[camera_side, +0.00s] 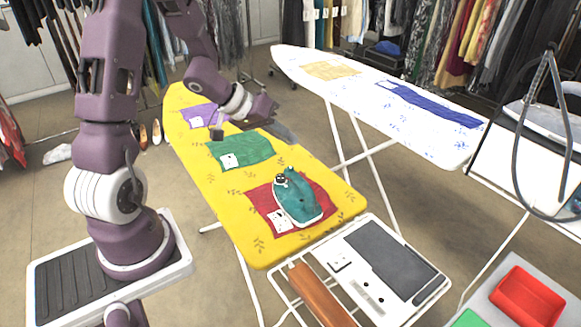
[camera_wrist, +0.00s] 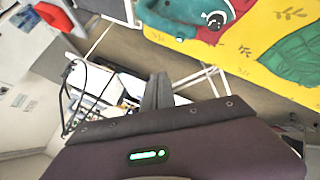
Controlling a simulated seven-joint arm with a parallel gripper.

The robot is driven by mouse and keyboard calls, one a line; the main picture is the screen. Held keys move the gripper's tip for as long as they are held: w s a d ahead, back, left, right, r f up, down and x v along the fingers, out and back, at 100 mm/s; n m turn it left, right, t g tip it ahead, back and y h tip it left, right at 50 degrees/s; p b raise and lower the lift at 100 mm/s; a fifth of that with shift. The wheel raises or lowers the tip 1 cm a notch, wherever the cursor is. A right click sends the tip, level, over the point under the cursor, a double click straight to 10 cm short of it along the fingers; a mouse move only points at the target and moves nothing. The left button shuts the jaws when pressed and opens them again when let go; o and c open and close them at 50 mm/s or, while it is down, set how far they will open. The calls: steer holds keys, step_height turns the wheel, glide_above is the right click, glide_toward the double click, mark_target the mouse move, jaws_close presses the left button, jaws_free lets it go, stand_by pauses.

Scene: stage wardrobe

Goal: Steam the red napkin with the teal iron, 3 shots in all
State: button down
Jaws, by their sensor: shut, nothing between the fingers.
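The red napkin (camera_side: 261,198) lies on the near end of the yellow ironing board (camera_side: 300,155), with a white tag at its front corner. The teal iron (camera_side: 300,200) rests flat on the napkin and covers much of its middle. Both the iron (camera_wrist: 190,14) and a strip of red napkin (camera_wrist: 212,33) show at the top of the wrist view. My gripper (camera_side: 284,132) is above the board's far right edge, near the green napkin (camera_side: 240,150) and apart from the iron. Its fingers (camera_wrist: 158,92) are shut and empty in the wrist view.
A purple napkin (camera_side: 202,115) lies at the board's far end. A wire-framed stand with a grey pad (camera_side: 385,252) adjoins the near end. A white ironing board (camera_side: 370,105) stands behind, with yellow and blue cloths. A red bin (camera_side: 527,297) is at lower right.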

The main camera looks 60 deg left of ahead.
steer(key=shift+f, duration=2.55)
steer(key=shift+f, duration=0.1)
steer(key=shift+f, duration=0.35)
steer(key=shift+f, duration=0.4)
stand_by(0.4)
steer(key=shift+r, duration=0.85)
steer(key=shift+r, duration=2.5)
stand_by(0.5)
